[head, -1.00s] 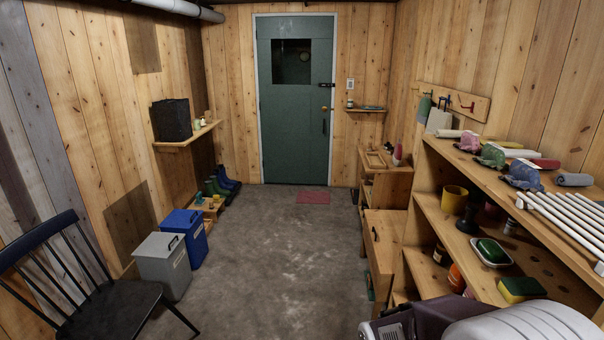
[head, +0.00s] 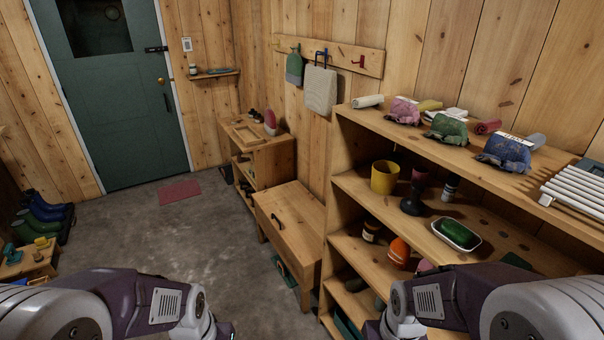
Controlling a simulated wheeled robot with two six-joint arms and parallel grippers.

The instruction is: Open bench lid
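The wooden bench (head: 302,215) stands against the right wall, between a small cabinet and the tall shelf. Its flat lid (head: 298,203) looks closed. The links of both my arms show along the bottom of the head view, below and nearer than the bench. Both grippers are out of the frame, so what they hold is hidden.
The tall shelf (head: 356,190) on the right holds pots, bottles and cloths. A small cabinet (head: 268,160) stands beyond the bench. The concrete floor (head: 180,235) left of the bench is mostly clear. Boots (head: 45,215) stand at the far left.

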